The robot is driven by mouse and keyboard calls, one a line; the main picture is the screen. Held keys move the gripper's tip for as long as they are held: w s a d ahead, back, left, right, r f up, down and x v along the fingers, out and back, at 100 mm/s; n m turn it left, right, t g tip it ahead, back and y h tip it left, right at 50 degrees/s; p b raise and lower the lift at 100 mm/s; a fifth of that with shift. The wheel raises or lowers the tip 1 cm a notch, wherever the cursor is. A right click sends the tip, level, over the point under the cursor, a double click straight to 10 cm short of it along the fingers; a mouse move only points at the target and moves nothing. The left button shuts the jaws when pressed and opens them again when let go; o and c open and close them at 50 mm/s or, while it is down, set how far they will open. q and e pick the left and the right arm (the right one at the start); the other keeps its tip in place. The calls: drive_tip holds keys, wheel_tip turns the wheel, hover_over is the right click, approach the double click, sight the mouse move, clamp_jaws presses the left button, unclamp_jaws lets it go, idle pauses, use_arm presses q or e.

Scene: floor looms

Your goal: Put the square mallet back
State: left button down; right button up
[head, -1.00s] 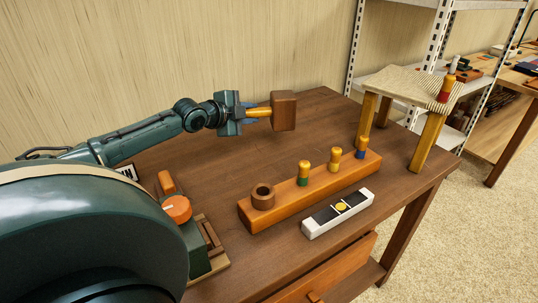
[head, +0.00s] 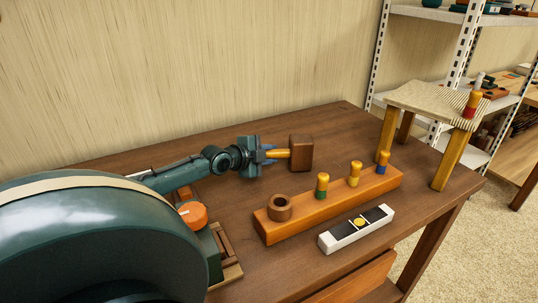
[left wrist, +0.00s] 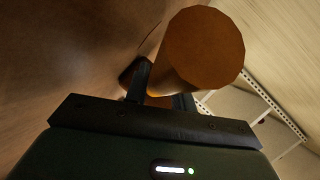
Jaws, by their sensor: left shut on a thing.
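The square mallet has a dark brown block head (head: 301,153) and a yellow-orange handle. My left gripper (head: 268,155) is shut on the handle and holds the mallet sideways, head to the right, over the back of the dark wooden table (head: 225,153). In the left wrist view the round handle end (left wrist: 204,48) shows large above the fingers (left wrist: 160,90); the head is mostly hidden there. I cannot tell the mallet's exact height over the table. My right gripper is not in view.
A white level-like bar (head: 356,229) lies in front. A small woven-top stool (head: 436,101) stands at the right. A green device with an orange knob (head: 193,214) is at the left.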

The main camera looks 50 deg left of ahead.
use_arm(q)
drive_tip(key=c, duration=1.2)
unclamp_jaws()
drive_tip(key=shift+f, duration=0.15)
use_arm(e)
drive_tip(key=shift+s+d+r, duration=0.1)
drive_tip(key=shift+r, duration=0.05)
use_arm(q)
drive_tip(key=shift+o, duration=0.2)
drive_tip(key=shift+s+r, duration=0.1)
drive_tip(key=shift+r, duration=0.1)
drive_tip(key=shift+s+r, duration=0.1)
drive_tip(key=shift+s, duration=0.2)
drive_tip(key=p+v, duration=0.4)
drive_tip(key=v, duration=0.5)
drive_tip(key=shift+p+v, duration=0.4)
drive_tip(key=shift+v, duration=0.7)
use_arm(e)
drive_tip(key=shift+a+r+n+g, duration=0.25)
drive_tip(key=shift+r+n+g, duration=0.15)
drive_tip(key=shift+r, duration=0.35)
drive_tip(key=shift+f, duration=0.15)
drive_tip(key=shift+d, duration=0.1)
